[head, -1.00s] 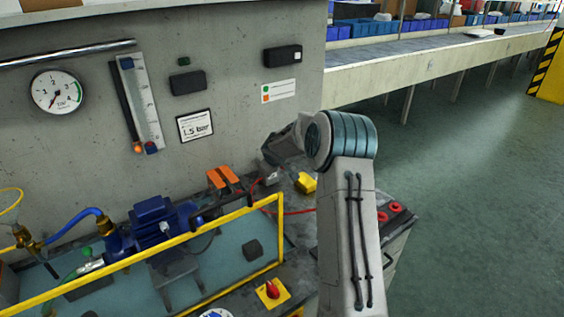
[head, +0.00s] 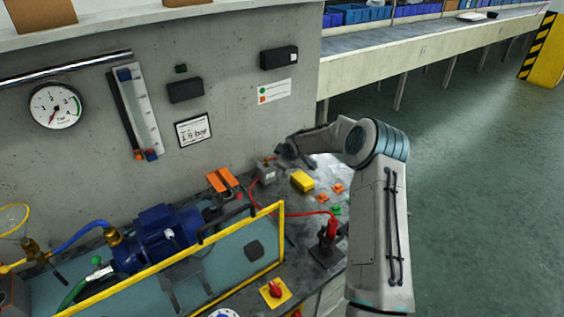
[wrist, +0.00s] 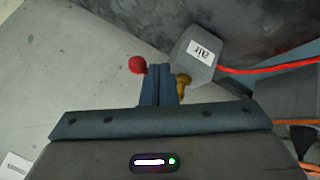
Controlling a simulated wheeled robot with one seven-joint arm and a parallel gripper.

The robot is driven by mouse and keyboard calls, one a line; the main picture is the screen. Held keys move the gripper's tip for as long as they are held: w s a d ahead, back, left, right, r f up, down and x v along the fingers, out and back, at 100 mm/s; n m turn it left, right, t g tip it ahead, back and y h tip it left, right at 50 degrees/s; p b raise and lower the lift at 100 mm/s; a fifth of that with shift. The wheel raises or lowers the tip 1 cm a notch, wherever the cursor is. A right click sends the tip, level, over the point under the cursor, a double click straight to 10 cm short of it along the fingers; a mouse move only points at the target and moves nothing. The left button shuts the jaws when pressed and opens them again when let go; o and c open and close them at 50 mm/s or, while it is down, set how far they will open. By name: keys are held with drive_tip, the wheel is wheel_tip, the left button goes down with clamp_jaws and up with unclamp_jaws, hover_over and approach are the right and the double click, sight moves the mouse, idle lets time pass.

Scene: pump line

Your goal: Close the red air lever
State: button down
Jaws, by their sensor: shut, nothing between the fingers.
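The air lever's red ball knob (wrist: 137,65) shows in the wrist view just left of my fingertips. The grey air block (wrist: 197,53), with a white "air" label, is to their right, with a brass fitting (wrist: 183,84) beside the fingers. My gripper (wrist: 160,72) is shut and empty, its fingers between knob and block in the picture. Whether they touch the knob I cannot tell. The lever's arm is mostly hidden by the fingers. In the head view the air block (head: 266,174) sits on the bench by the wall, with my gripper (head: 283,152) close to its upper right.
A red hose (wrist: 265,69) leaves the air block to the right. A yellow box (head: 302,181), a red-handled black device (head: 328,240) and a yellow guard rail (head: 190,262) with a blue motor (head: 167,235) stand on the bench. The grey wall is close behind.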

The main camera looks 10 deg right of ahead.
drive_tip(key=shift+w+d+f+b, duration=0.1)
drive_tip(key=shift+w+d+b, duration=0.15)
drive_tip(key=shift+w+b, duration=0.3)
drive_tip(key=shift+w+d+b, duration=0.2)
drive_tip(key=shift+w+b, duration=0.15)
drive_tip(key=shift+w, duration=0.3)
drive_tip(key=shift+w+r, duration=0.2)
drive_tip(key=shift+r, duration=0.15)
